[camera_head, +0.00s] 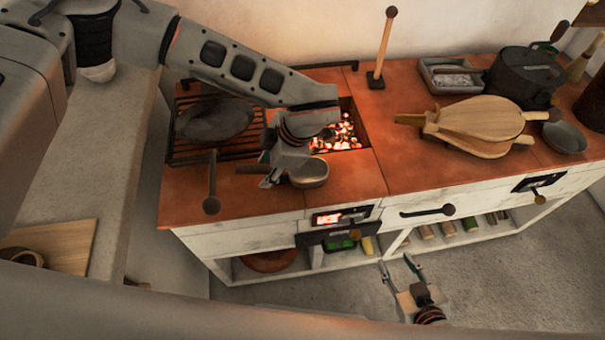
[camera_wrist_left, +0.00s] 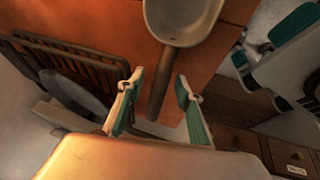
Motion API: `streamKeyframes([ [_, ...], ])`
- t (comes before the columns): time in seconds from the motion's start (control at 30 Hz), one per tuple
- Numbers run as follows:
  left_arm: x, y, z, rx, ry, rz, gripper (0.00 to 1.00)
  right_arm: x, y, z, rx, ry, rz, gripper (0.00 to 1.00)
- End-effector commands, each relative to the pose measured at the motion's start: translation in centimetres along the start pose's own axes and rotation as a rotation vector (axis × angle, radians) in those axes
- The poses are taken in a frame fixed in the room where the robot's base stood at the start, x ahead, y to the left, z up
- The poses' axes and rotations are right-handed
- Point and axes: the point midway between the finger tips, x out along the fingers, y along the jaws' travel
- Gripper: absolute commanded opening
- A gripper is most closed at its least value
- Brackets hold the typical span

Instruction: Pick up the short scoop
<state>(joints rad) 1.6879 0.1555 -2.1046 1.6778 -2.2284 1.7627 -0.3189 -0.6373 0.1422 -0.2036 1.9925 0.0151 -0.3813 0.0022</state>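The short scoop (camera_head: 311,173) has a small round metal bowl and a short brown handle. It lies on the terracotta counter in front of the glowing coals, bowl to the right and handle to the left. In the left wrist view, the scoop (camera_wrist_left: 182,22) has its bowl at the top and its handle pointing down. My left gripper (camera_head: 270,166) is over the handle. Its fingers, also seen in the left wrist view (camera_wrist_left: 160,77), are open on either side of the handle, with gaps showing. My right gripper (camera_head: 398,266) is open and empty, low in front of the counter.
A grill rack (camera_head: 183,152) with a dark pan (camera_head: 215,120) is left of my left gripper. The coal pit (camera_head: 345,135) glows behind the scoop. Bellows (camera_head: 478,121), a lidded pot (camera_head: 523,77) and a grey tray (camera_head: 455,88) stand to the right.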

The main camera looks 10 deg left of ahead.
Motion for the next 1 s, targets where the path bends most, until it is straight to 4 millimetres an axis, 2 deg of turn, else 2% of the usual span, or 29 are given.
streamKeyframes([
  [0.23,0.5,0.0,0.0,0.000,-0.001,0.000,0.35,0.0,-0.1,0.1,0.000,-0.001,-0.001,0.40],
  [0.27,0.5,0.0,0.0,0.000,-0.001,0.000,0.33,0.0,-0.1,0.1,0.000,-0.001,-0.001,0.40],
  [0.3,0.5,0.0,0.0,0.000,0.000,0.000,0.22,0.0,-0.1,0.1,0.000,-0.001,-0.001,0.40],
  [0.4,0.5,0.0,0.0,0.000,0.000,0.000,0.00,0.0,-0.1,0.1,0.000,-0.001,-0.001,0.40],
  [0.77,0.3,0.1,0.0,0.000,-0.001,0.001,0.00,0.0,-0.2,-0.1,0.002,0.002,-0.002,0.40],
  [1.0,-1.3,0.5,-0.7,-0.002,-0.001,0.003,0.00,-0.1,-0.1,-0.5,0.003,0.005,-0.001,0.40],
])
